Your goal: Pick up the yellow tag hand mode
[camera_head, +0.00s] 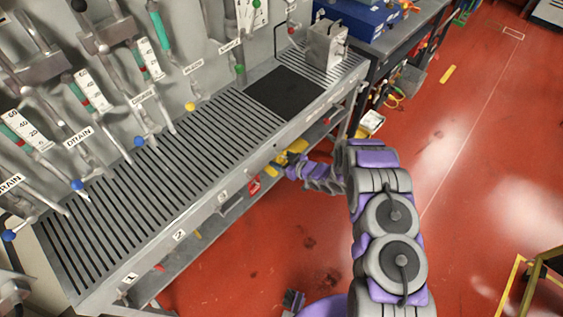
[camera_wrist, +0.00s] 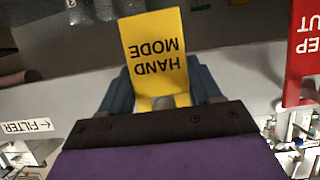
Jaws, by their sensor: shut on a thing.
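The yellow tag (camera_wrist: 152,45) reads "HAND MODE" upside down in the wrist view. My gripper (camera_wrist: 160,95) is shut on its lower part, with one blue-grey finger on each side. The tag stands up beyond the gripper's dark edge, and its lettering is clear of the fingers. In the head view my purple and grey arm reaches to the front of the bench, and yellow shows at its end (camera_head: 290,153). The gripper's fingers are too small to make out there.
The slatted metal bench (camera_head: 190,150) with a lower shelf is beside my arm. Red floor (camera_head: 480,130) is open to the right.

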